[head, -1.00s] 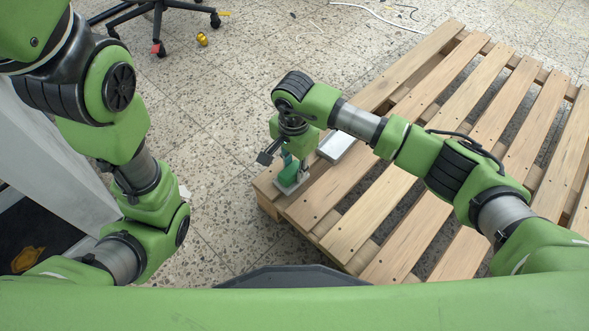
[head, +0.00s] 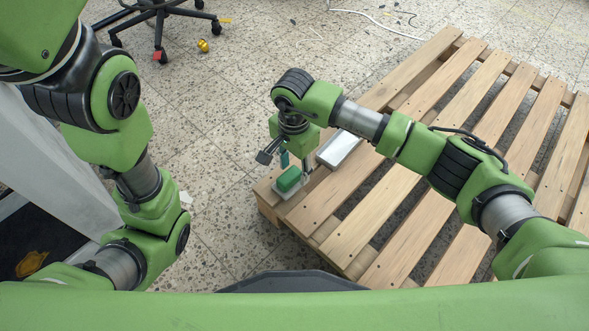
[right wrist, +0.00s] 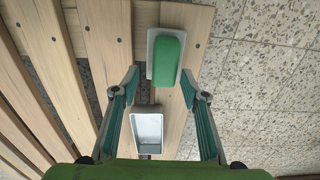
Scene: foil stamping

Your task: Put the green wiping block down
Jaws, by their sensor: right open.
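The green wiping block (head: 289,178) lies on a pale grey base (head: 284,193) at the pallet's near left corner. In the right wrist view the block (right wrist: 166,62) lies lengthwise with the base's pale rim (right wrist: 151,42) showing around it. My right gripper (head: 295,162) is just above and beside the block in the head view. In the right wrist view the right gripper (right wrist: 160,74) is open, its teal-padded fingers spread on either side of the block's near end with gaps between. Nothing is held. My left gripper is out of view.
A white, shallow, empty-looking tray (head: 338,149) lies on the wooden pallet (head: 432,147) near the block; it also shows in the right wrist view (right wrist: 148,131). The pallet has open gaps between slats. Speckled floor and a chair base (head: 158,12) lie beyond.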

